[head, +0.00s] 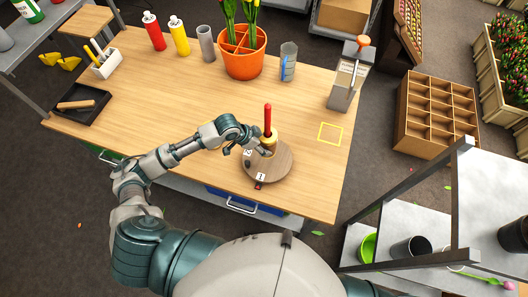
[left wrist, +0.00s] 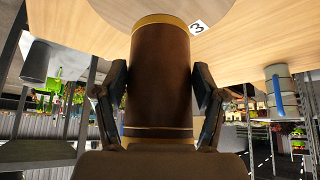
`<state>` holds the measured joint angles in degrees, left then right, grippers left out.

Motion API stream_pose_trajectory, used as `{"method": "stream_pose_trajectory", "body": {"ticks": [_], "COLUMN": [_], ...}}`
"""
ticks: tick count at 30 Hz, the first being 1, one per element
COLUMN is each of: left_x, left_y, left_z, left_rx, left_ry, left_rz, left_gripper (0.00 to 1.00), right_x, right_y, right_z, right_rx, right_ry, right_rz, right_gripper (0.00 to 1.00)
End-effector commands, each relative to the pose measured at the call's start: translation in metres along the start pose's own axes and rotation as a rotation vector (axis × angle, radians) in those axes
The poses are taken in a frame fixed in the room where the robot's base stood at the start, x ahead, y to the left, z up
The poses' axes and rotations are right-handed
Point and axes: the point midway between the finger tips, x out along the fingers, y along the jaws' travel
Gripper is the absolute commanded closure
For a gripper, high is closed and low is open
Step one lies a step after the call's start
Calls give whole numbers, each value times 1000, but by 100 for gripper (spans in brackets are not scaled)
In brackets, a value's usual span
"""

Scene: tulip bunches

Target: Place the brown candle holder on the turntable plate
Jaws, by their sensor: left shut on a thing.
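The brown candle holder (left wrist: 160,75), a dark brown cylinder with gold bands, fills the middle of the left wrist view between both fingers of my left gripper (left wrist: 160,95). In the head view my left gripper (head: 252,143) is shut on the holder (head: 268,148), which looks upright with a red candle (head: 267,118) above it. The holder is over the far part of the round wooden turntable plate (head: 278,170); I cannot tell whether it touches. Number tags show on the plate, with tag 3 (left wrist: 197,27) in the wrist view. My right gripper is not in view.
A yellow square outline (head: 330,134) marks the table (head: 180,90) right of the plate. An orange pot (head: 243,62), a glass beaker (head: 289,62) and several bottles stand along the back. A black tray (head: 88,112) is at left. The table around the plate is clear.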

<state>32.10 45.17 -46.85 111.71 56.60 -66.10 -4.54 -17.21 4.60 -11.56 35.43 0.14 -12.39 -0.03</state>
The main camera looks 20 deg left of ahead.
Motion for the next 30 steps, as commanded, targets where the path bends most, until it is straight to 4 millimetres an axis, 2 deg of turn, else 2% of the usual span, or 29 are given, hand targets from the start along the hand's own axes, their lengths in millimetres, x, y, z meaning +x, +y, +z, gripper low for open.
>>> {"method": "stream_pose_trajectory", "body": {"ticks": [13,20,21,23,24,30], "left_x": [46,48,49,49,49,49], "left_y": [-1,-1,-1,-1,-1,-1], "left_z": [29,31,32,32,32,31], "left_rx": [-1,1,0,0,0,0], "left_ry": [2,3,1,1,1,1], "left_rz": [-1,-2,-2,-2,-2,-2], "left_gripper": [75,75,22,7,4,4], "right_x": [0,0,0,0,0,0], "right_y": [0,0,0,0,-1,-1], "right_z": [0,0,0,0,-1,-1], "right_rx": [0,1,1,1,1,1], "right_ry": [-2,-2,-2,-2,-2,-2], "right_rz": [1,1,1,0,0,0], "right_gripper": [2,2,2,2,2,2]}}
